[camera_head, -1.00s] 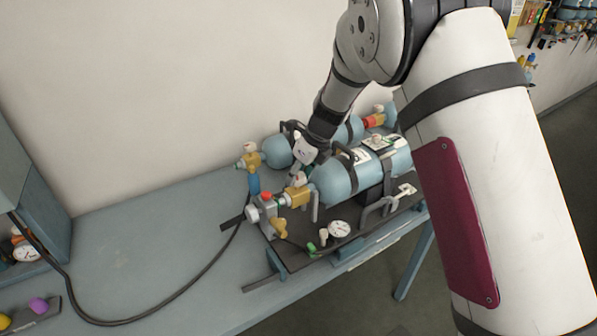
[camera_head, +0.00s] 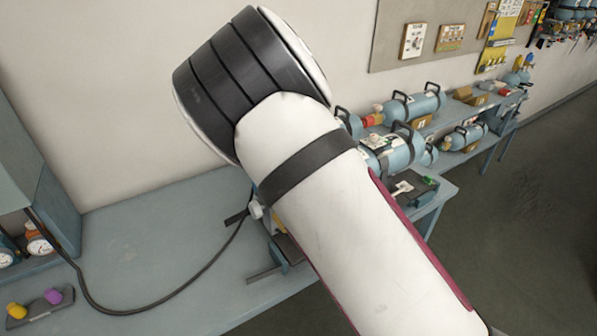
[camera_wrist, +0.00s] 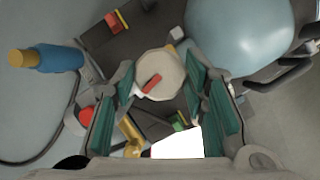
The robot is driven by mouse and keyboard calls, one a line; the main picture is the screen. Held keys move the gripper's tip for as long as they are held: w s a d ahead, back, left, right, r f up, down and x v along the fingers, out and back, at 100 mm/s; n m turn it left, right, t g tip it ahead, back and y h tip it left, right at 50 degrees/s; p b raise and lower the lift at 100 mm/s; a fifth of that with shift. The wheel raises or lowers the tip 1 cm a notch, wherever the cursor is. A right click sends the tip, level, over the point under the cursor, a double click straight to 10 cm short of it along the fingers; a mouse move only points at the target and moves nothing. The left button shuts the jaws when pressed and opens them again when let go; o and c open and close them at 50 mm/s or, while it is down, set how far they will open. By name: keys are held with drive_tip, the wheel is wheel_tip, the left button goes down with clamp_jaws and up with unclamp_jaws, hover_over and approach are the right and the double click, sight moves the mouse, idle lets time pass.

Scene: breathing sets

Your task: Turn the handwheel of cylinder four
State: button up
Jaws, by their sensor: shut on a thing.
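My gripper (camera_wrist: 159,82) shows in the wrist view, its two green-padded fingers closed around a pale round handwheel (camera_wrist: 162,66) with a red and white mark. A large light-blue cylinder (camera_wrist: 240,35) lies at the upper right of the wheel. In the head view my arm covers the gripper, the handwheel and most of the cylinder set. Part of a strapped, labelled blue cylinder (camera_head: 396,155) shows right of my arm. I cannot read any cylinder number.
In the wrist view a red knob (camera_wrist: 86,117), brass fitting (camera_wrist: 133,131) and blue-and-yellow part (camera_wrist: 58,59) lie close by. A black hose (camera_head: 190,285) curves across the bench (camera_head: 140,235). The bench's left-middle is mostly clear.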

drive_tip(key=shift+f+m+h+b, duration=0.1)
drive_tip(key=shift+m+h+b, duration=0.45)
drive_tip(key=shift+m, duration=0.85)
drive_tip(key=o, duration=1.2)
drive_tip(key=shift+a, duration=0.1)
drive_tip(key=shift+c, duration=0.2)
drive_tip(key=d+v, duration=0.1)
drive_tip(key=v, duration=1.1)
drive_tip(key=shift+a, duration=0.5)
